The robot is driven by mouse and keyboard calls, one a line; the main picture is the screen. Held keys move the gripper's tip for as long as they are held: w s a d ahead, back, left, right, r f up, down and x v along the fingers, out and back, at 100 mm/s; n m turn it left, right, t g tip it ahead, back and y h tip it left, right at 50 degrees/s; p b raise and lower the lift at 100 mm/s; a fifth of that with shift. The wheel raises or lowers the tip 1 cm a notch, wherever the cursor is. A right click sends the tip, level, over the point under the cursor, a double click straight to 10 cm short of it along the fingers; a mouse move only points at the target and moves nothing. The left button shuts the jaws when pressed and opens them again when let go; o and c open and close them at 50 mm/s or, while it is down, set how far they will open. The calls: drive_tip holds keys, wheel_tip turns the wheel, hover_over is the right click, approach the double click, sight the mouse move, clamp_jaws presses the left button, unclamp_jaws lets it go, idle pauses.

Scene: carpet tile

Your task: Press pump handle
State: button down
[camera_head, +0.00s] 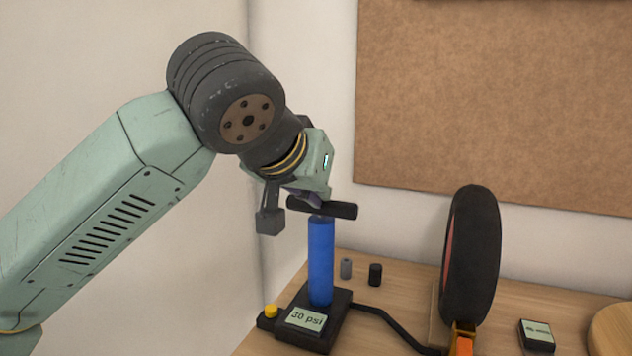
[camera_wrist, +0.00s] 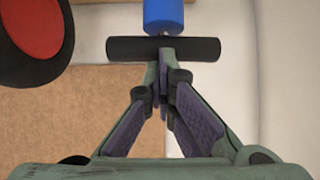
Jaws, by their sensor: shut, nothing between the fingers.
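The pump has a blue cylinder (camera_head: 321,262) standing upright on a black base (camera_head: 318,337). Its black T-shaped handle (camera_head: 340,209) sits just above the cylinder, with only a short bit of rod showing. A display on the base reads 30 psi (camera_head: 306,318). My gripper (camera_head: 318,203) is shut and empty, with its fingertips at the top middle of the handle. In the wrist view the handle (camera_wrist: 196,49) lies across the closed fingertips (camera_wrist: 166,56), which seem to touch it, and the blue cylinder (camera_wrist: 164,14) is beyond.
A black wheel (camera_head: 470,255) stands upright to the right, joined to the pump by a black hose (camera_head: 388,322). Two small caps (camera_head: 375,274) stand behind the pump. A small display device (camera_head: 537,335) and a round wooden piece (camera_head: 612,328) are at far right. A brown board hangs on the wall.

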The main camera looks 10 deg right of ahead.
drive_tip(key=shift+d, duration=0.15)
drive_tip(key=v, duration=1.2)
idle(1.8)
